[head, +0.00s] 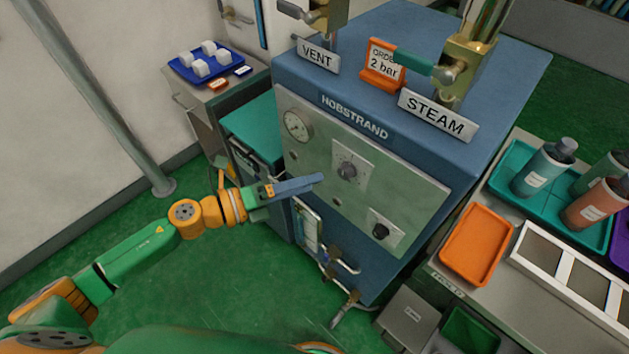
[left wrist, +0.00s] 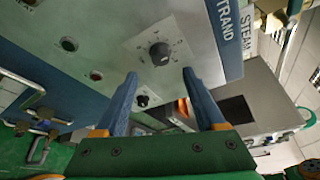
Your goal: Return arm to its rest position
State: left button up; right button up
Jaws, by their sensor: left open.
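My left arm reaches in from the lower left of the head view. Its gripper (head: 318,180) is in front of the grey control panel (head: 300,170) of the blue HOBSTRAND machine (head: 395,85). The fingertips are just left of the upper black knob (head: 347,171). In the left wrist view the two blue fingers (left wrist: 160,75) stand apart with nothing between them, and the knob (left wrist: 159,53) shows beyond their tips. The gripper appears clear of the knob; the exact gap is hard to tell. My right gripper is not in view.
A lower black knob (head: 381,231) and a gauge (head: 297,125) are on the panel. Pipes and valves (head: 340,262) stick out below. A bench with bottles and an orange tray (head: 476,245) stands right. Green floor (head: 200,270) is open around my forearm.

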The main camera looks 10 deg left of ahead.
pick_arm(q)
jog(key=w+a+f+n+t+y, duration=0.4)
jog(key=a+f+n+y, duration=0.15)
jog(key=f+n, duration=0.45)
jog(key=s+a+f+n+g+y, duration=0.1)
jog(key=s+a+f+n+y, duration=0.3)
jog(key=f, duration=0.3)
jog(key=s+a+f+n+g+y, duration=0.1)
jog(key=a+f+n, duration=0.3)
jog(key=f+n, duration=0.3)
jog(key=s+a+f+n+g+y, duration=0.25)
jog(key=s+f+n+g, duration=0.3)
jog(key=s+f, duration=0.7)
jog(key=s+d+f+n+g, duration=0.1)
jog(key=s+d+n+g, duration=0.1)
jog(key=s, duration=0.7)
jog(key=s+d+f+n+g, duration=0.2)
jog(key=s+n, duration=0.1)
jog(key=s, duration=0.7)
jog(key=shift+f, duration=0.2)
jog(key=shift+w+g, duration=0.15)
jog(key=shift+g, duration=0.1)
